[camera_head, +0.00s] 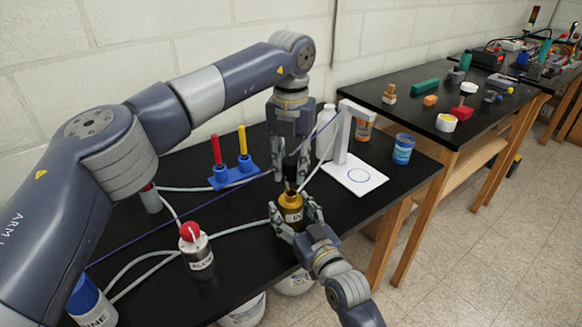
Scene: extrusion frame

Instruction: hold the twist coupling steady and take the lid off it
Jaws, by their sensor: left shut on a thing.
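The twist coupling (291,207) is a gold-amber cylinder with a dark label, standing upright near the middle of the black table. My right gripper (292,212) comes from the front, with a finger on each side of its body, and appears shut on it. My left gripper (291,180) points straight down from above and is shut on the dark lid at the top of the coupling. The lid is mostly hidden between the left fingers. I cannot tell whether it is still seated or apart from the body.
A white stand (345,135) on a plate with a drawn circle (359,175) is behind right. A blue jar (403,149) stands near the right edge. A blue rack (232,173) holds red and yellow rods.

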